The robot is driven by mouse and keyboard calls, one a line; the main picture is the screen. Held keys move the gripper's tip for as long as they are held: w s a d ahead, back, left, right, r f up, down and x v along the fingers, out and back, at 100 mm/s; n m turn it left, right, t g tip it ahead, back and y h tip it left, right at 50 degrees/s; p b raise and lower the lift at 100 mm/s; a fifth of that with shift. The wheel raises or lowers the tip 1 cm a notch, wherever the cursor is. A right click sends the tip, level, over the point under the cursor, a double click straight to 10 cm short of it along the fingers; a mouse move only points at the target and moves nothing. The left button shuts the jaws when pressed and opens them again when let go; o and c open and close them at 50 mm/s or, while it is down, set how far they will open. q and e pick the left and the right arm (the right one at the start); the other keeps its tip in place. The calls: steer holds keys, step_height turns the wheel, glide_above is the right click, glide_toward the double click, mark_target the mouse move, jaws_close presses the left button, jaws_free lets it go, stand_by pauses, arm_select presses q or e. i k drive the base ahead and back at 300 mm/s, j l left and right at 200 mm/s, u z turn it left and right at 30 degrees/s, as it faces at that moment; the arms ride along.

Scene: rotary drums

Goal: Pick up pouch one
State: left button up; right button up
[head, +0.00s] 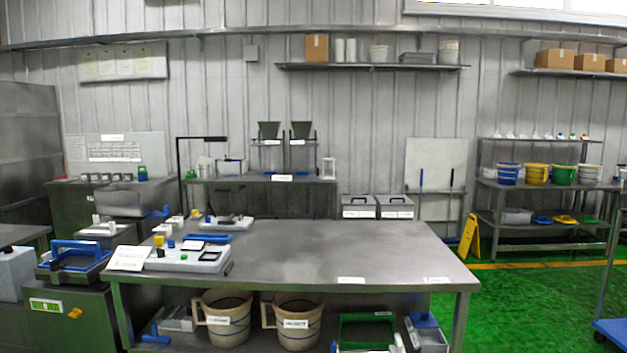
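I cannot pick out any thing as pouch one; labels in the head view are too small to read. Neither of my grippers is in the head view. The large grey metal table (330,252) stands in front of me. On its left end are two white devices: a nearer one (187,260) with a yellow knob and a farther one (224,223). A blue-handled item (207,238) lies between them. A white sign (129,258) leans at the table's left corner.
A yellow floor sign (469,239) stands on the green floor near the bucket rack (545,187).

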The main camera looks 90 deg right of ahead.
mark_target(202, 166)
steer(key=z, duration=2.65)
steer(key=i+l+z, duration=0.8)
steer(key=l, duration=0.15)
steer(key=i+l+z, duration=0.65)
steer(key=i+z, duration=0.15)
steer(key=i, duration=0.4)
steer(key=i+z, duration=0.35)
steer(key=i, duration=0.4)
steer(key=i+u, duration=0.35)
steer(key=i, duration=0.2)
steer(key=i+u, duration=0.4)
steer(key=i+l+u, duration=0.35)
steer(key=i, duration=0.25)
steer(key=i+j+u, duration=0.3)
steer(key=i, duration=0.75)
steer(key=i+l+u, duration=0.25)
steer(key=i, duration=0.8)
steer(key=i+u, duration=0.3)
steer(key=i, duration=0.25)
steer(key=i+u, duration=0.25)
steer(key=i, duration=0.3)
steer(key=i+l+u, duration=0.3)
steer(key=i, duration=0.25)
steer(key=i+j+u, duration=0.2)
steer(key=i+u, duration=0.15)
steer(key=i+j+u, duration=0.1)
steer(key=i+u, duration=0.3)
steer(key=i, duration=0.15)
